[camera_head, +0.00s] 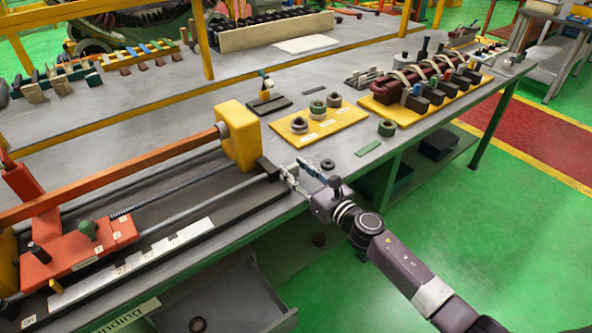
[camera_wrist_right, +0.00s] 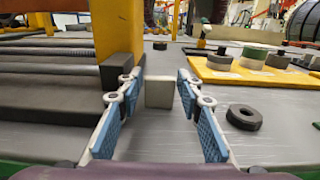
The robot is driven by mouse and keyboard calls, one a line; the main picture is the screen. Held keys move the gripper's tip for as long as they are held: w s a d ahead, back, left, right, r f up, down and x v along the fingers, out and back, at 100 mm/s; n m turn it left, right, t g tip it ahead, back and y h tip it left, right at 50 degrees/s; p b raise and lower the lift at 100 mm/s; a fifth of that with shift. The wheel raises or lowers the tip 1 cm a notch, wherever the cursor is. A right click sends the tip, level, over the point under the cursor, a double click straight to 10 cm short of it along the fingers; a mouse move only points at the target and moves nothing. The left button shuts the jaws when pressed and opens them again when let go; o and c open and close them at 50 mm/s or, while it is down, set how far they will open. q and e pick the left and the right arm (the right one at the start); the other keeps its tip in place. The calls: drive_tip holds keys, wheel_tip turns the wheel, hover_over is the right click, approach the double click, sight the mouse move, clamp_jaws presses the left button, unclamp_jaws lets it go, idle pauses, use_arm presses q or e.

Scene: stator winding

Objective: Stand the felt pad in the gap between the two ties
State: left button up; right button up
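My right gripper (camera_head: 294,170) is low over the front of the bench, beside the yellow post of the winding machine. In the wrist view its blue-padded fingers (camera_wrist_right: 160,82) are open. A small grey-beige block, probably the felt pad (camera_wrist_right: 159,93), stands upright on the bench between or just beyond the fingertips, with space on both sides. I cannot make this block out clearly in the head view. Two pale ties (camera_head: 403,77) wrap a dark red coil (camera_head: 409,84) on a yellow board at the back right. My left gripper is not in view.
A dark ring (camera_wrist_right: 244,118) lies to the right of the fingers. Beyond it is a yellow board (camera_head: 333,129) with several rings. A green strip (camera_head: 367,148) lies near the bench edge. The yellow post (camera_head: 237,140) stands close on the left.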

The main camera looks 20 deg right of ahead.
drive_tip(key=shift+r, duration=0.25)
drive_tip(key=shift+s+d+f, duration=0.15)
drive_tip(key=shift+s, duration=0.15)
drive_tip(key=b+v, duration=0.1)
drive_tip(key=v, duration=1)
drive_tip(key=shift+s+b, duration=0.2)
drive_tip(key=shift+b, duration=0.15)
